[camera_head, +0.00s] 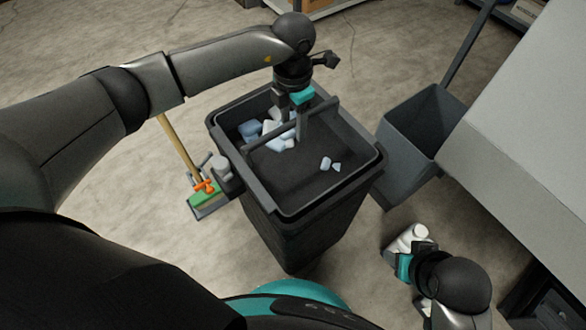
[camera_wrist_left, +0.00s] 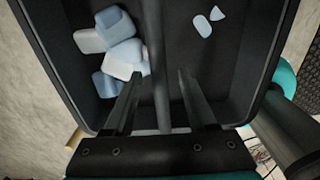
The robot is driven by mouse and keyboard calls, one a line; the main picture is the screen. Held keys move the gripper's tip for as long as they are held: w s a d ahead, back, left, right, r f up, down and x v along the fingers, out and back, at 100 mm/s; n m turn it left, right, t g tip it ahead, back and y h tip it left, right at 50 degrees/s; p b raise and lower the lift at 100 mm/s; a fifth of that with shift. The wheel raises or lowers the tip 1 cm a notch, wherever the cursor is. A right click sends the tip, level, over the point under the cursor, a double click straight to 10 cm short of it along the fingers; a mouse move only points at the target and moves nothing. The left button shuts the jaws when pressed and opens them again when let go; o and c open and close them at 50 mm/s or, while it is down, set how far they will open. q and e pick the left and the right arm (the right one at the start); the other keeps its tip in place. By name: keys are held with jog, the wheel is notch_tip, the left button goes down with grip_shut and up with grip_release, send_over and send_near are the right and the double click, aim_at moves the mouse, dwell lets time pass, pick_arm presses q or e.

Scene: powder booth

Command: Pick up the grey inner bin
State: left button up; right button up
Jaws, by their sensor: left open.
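The grey inner bin (camera_head: 290,178) sits inside a dark outer bin (camera_head: 305,230) in the middle of the head view. A bar handle (camera_head: 322,112) spans its top, and several pale blue and white pieces lie inside. My left gripper (camera_head: 302,130) points down over the bin at the bar. In the left wrist view, its two fingers (camera_wrist_left: 160,90) are apart, with the bar (camera_wrist_left: 157,45) running between them. Whether they touch it is unclear. My right gripper (camera_head: 398,258) is low at the right, beside a white cylindrical object (camera_head: 412,236); its fingers are not clear.
A brush with a wooden handle and green head (camera_head: 207,198) is left of the bins. A grey open container (camera_head: 408,135) stands to the right, near a large pale grey panel (camera_head: 535,130). Bare concrete floor (camera_head: 90,45) lies behind and left.

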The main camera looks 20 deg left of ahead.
pick_arm(q)
grip_shut()
dwell(0.5)
dwell(1.0)
